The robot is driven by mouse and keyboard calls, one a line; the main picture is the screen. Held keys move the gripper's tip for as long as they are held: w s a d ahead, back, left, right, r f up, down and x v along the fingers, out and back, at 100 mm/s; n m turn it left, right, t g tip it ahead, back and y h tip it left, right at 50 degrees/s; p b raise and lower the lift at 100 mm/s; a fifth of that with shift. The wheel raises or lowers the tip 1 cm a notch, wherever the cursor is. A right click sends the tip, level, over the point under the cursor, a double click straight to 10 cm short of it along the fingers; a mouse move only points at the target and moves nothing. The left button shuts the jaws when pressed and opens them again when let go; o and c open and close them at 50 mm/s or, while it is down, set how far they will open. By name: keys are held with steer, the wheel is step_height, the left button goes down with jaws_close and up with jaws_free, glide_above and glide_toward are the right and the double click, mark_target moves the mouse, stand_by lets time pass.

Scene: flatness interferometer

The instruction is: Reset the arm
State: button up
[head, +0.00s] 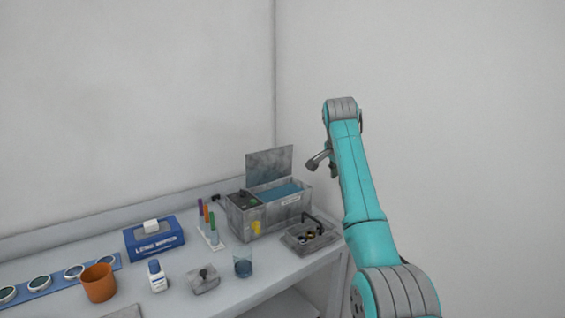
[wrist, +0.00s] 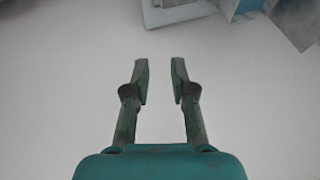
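My arm (head: 350,170) is raised at the right of the head view, beside the bench's right end. My gripper (wrist: 159,78) shows in the wrist view with its two fingers apart. Nothing is between the fingers, and a plain pale surface lies behind them. In the head view a small grey part sticks out left from the upper arm; I cannot make out the fingers there.
The bench holds a grey bath (head: 268,212) with its lid up, a tray with a handle (head: 311,238), a pen rack (head: 210,235), a blue box (head: 153,238), an orange cup (head: 99,283), a white bottle (head: 157,276) and a glass (head: 243,263). Bare walls stand behind.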

steer(key=s+f+n+t, duration=0.1)
steer(key=s+f+n, duration=0.1)
steer(key=f, duration=1.3)
steer(key=s+f+n+t, duration=0.1)
steer(key=s+f, duration=0.1)
steer(key=f, duration=1.3)
steer(key=s+d+f+n+t+y, duration=0.1)
steer(key=s+f+n+t, duration=0.15)
steer(key=s+f, duration=1.85)
steer(key=s+n+t, duration=0.2)
steer(key=s+n, duration=0.2)
steer(key=s, duration=2.6)
steer(key=s+d+r+n+t, duration=0.1)
steer(key=s+r+n+t, duration=0.1)
steer(key=s+r, duration=1.7)
steer(key=shift+s+r+t+y, duration=0.25)
steer(key=shift+s+t+y, duration=0.1)
steer(key=shift+s, duration=0.3)
